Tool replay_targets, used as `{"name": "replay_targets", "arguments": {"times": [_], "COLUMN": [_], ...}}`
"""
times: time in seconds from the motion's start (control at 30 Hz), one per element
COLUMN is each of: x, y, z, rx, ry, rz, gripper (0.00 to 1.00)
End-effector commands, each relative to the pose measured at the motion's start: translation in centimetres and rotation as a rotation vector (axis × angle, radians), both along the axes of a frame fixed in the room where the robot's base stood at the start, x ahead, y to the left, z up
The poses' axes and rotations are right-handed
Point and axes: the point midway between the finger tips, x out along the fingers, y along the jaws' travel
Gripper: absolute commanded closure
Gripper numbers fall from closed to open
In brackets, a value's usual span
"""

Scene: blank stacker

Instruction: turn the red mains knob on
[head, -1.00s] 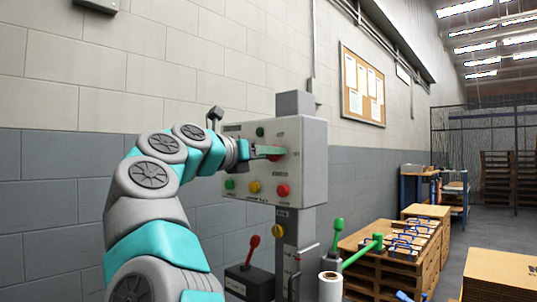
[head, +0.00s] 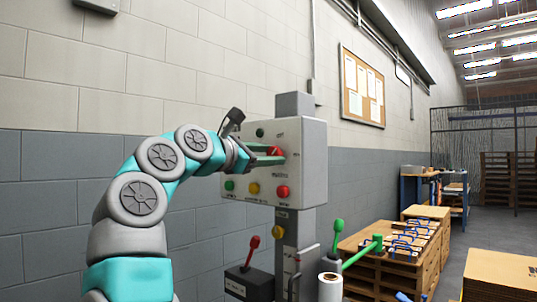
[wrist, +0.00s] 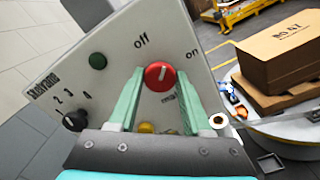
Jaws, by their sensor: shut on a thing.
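The red mains knob (wrist: 159,78) sits on the sloping grey panel face in the wrist view, with "off" printed above it to the left and "on" to the right. Its pale pointer line points roughly up the picture, between the two words. My gripper (wrist: 160,91) has one teal finger on each side of the knob and is shut on it. In the head view my gripper (head: 277,154) reaches the front of the control box (head: 312,170) from the left, and the red knob (head: 274,151) shows between the fingers.
A green button (wrist: 97,61) and a black selector knob (wrist: 74,121) lie left of the knob. Below it in the head view are green (head: 229,185), yellow (head: 254,188) and red (head: 283,191) buttons. A red-topped lever (head: 253,243) stands lower down.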

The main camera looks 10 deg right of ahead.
Motion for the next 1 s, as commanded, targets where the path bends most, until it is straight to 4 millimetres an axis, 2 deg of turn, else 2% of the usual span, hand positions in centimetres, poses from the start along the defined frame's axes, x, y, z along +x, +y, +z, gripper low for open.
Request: {"name": "replay_targets", "arguments": {"times": [0.5,1.0], "x": [-0.03,-0.01], "y": [-0.07,-0.03], "z": [0.19,0.03], "rx": [0.278,0.435], "ry": [-0.386,-0.599], "rz": [-0.001,0.002], "gripper": [1.0,1.0]}}
